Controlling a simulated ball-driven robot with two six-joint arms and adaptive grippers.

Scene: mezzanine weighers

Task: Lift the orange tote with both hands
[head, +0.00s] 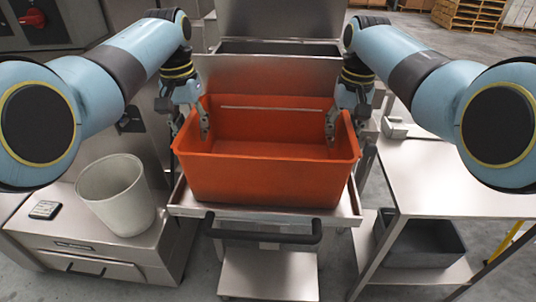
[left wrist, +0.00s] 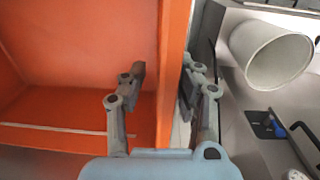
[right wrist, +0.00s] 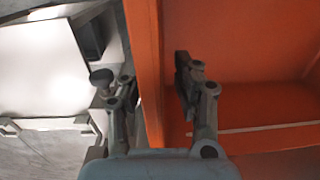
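The orange tote (head: 270,180) is empty and sits upright on a steel cart top (head: 190,204) in the middle of the head view. My left gripper (head: 190,122) straddles its left wall, one finger inside and one outside. In the left wrist view the fingers of my left gripper (left wrist: 163,88) are spread, with a gap between the inner finger and the tote wall (left wrist: 172,60). My right gripper (head: 346,122) straddles the right wall likewise. In the right wrist view my right gripper (right wrist: 155,88) is spread too, its inner finger apart from the tote wall (right wrist: 145,50).
A white bin (head: 118,195) and a small dark device (head: 45,210) stand on a steel cabinet at left. A steel table (head: 450,180) is close at right, with a grey tray (head: 425,245) below. A steel machine (head: 280,20) rises behind the tote. The cart has a black handle (head: 262,235).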

